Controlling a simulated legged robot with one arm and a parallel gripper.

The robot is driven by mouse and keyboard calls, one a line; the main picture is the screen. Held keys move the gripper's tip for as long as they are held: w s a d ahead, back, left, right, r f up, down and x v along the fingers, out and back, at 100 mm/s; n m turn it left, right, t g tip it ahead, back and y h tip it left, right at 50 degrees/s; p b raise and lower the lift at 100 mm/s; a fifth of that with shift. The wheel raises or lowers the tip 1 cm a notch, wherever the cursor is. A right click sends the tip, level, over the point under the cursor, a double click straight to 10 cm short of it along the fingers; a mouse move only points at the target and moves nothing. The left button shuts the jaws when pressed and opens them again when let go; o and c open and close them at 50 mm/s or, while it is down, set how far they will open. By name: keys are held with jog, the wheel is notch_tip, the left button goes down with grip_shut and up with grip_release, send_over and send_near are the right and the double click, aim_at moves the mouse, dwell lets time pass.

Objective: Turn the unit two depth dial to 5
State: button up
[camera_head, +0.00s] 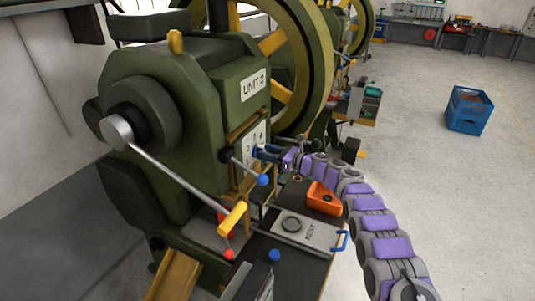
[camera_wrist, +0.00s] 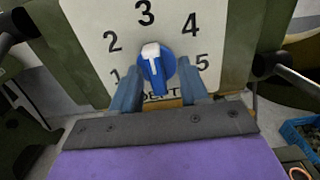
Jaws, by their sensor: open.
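The depth dial is a blue knob (camera_wrist: 160,72) with a white pointer mark, on a white plate (camera_wrist: 100,35) numbered 1 to 5. In the wrist view the white mark points up, towards 3. My gripper (camera_wrist: 158,66) is open, with one blue finger on each side of the knob's lower part. I cannot tell whether the fingers touch it. In the head view my gripper (camera_head: 267,152) is at the plate (camera_head: 254,133) on the green machine (camera_head: 190,85) with the UNIT 2 sign (camera_head: 254,84).
A lever with a yellow grip (camera_head: 233,218) and a rod with a blue ball (camera_head: 263,180) stick out near the plate. A blue crate (camera_head: 469,110) stands on open floor.

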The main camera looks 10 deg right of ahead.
jog(key=shift+d, duration=0.15)
jog(key=shift+c, duration=0.6)
jog(key=shift+a, duration=0.85)
jog(key=c, duration=0.5)
grip_shut()
jog(key=shift+d, duration=0.3)
jog(key=shift+f, duration=0.1)
